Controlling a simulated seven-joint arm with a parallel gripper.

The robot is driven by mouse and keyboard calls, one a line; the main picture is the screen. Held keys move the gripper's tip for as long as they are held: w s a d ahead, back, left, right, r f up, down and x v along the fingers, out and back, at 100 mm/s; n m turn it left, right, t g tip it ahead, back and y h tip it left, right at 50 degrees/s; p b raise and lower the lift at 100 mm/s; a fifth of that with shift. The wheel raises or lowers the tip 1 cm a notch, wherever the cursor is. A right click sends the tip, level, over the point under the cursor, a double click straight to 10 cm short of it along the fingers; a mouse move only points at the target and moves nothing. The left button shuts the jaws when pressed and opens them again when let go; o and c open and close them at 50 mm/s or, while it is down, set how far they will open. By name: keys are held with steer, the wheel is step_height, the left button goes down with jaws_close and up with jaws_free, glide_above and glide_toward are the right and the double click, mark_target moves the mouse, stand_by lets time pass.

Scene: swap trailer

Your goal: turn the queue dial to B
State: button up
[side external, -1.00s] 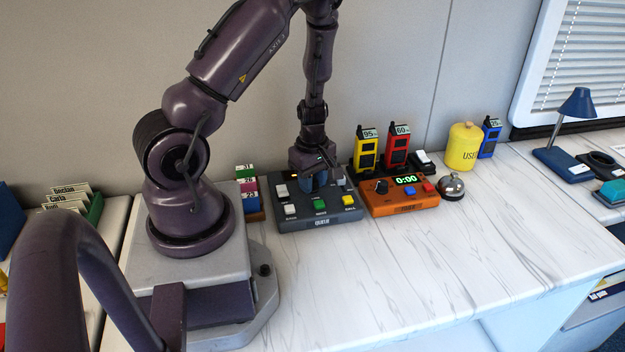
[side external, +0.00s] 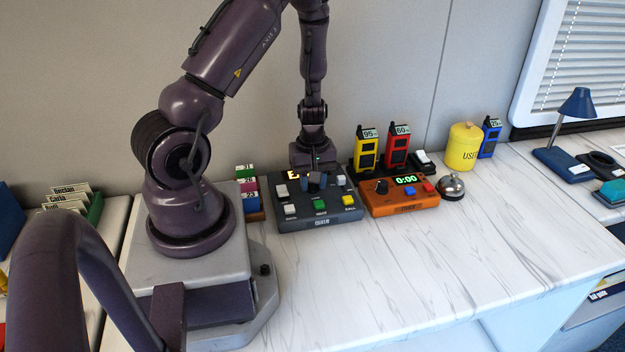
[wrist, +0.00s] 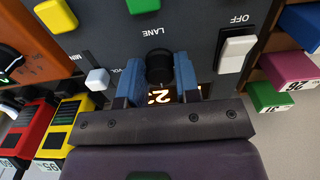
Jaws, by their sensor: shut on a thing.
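The dark grey queue panel (side external: 335,213) stands on the white counter. In the wrist view its black dial (wrist: 159,68), under the word LANE, sits between the blue fingers of my gripper (wrist: 158,75). My gripper (side external: 318,180) points down onto the panel and is shut on the dial. The lit display (wrist: 160,97) is partly covered by my gripper; a 2 and part of another character show. In the side view a lit E shows on the display (side external: 293,175). The dial's pointer mark and any letter B are not visible.
The panel also bears a white OFF switch (wrist: 237,50), a green button (side external: 320,205), a yellow button (side external: 348,201) and a small slider (wrist: 97,79). An orange timer box (side external: 402,198) stands close right, with yellow (side external: 366,150) and red (side external: 396,148) radios behind. Counter in front is clear.

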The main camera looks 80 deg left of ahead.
steer(key=o, duration=0.9)
step_height(320, 180, up, 13)
stand_by(0.5)
steer(key=s+d+r+m+t, duration=0.1)
steer(key=d+r+m+t, duration=0.1)
steer(key=d+r+m, duration=0.4)
steer(key=s+d+r+m+t, duration=0.1)
steer(key=d+r+m, duration=0.5)
steer(key=d, duration=0.2)
steer(key=s+d+r+m+t, duration=0.2)
steer(key=d+r+m, duration=0.4)
steer(key=d, duration=0.1)
steer(key=shift+d+t, duration=0.1)
steer(key=shift+t, duration=0.2)
